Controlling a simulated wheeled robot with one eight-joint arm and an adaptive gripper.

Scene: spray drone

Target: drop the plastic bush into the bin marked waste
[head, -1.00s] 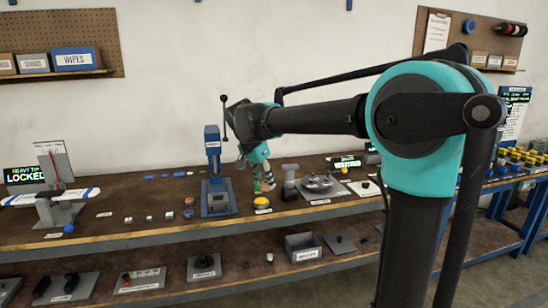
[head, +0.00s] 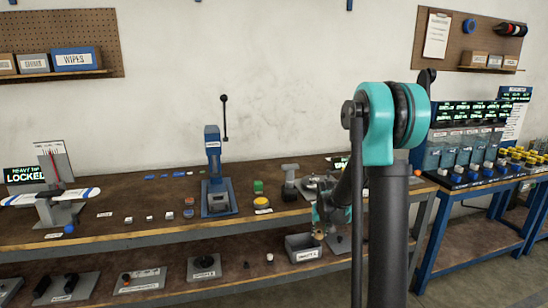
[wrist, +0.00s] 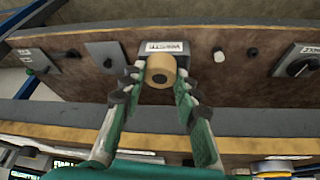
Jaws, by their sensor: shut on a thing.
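My gripper (wrist: 158,80) is shut on the plastic bush (wrist: 160,66), a tan ring with a dark hole, held between the fingertips in the wrist view. The grey bin marked waste (wrist: 152,48) is behind and below the bush in that view, partly hidden by it. In the head view the bin (head: 301,258) stands on the lower shelf, and my gripper (head: 320,232) hangs just above its right side, at the front of the bench. The bush is too small there to judge its exact height over the bin.
A small white piece (head: 269,258) lies on the lower shelf left of the bin. A plate with a black knob (head: 204,267) is further left. The upper bench edge (head: 150,235) runs close above the lower shelf. A blue press (head: 217,185) stands on the upper bench.

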